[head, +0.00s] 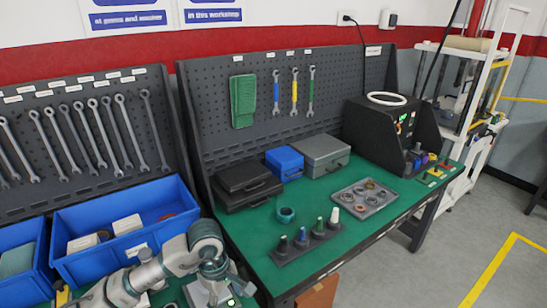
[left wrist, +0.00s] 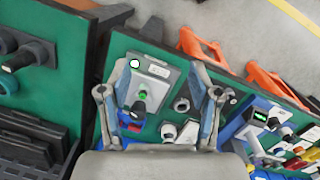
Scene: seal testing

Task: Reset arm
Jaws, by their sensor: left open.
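My left arm (head: 165,265) comes in from the lower left in the head view, a light grey jointed arm. Its gripper (head: 218,272) is over a grey device at the bottom edge of that view. In the left wrist view the gripper (left wrist: 160,95) is open, its two fingers wide apart. Nothing is held between the fingers. My right gripper is in neither view.
The green bench (head: 330,215) carries a tray of rings (head: 364,198), a black holder with several upright tools (head: 305,245), a teal ring (head: 286,214), cases (head: 245,185) and a black machine (head: 383,130). Blue bins (head: 125,225) stand left. Open floor (head: 430,265) lies right.

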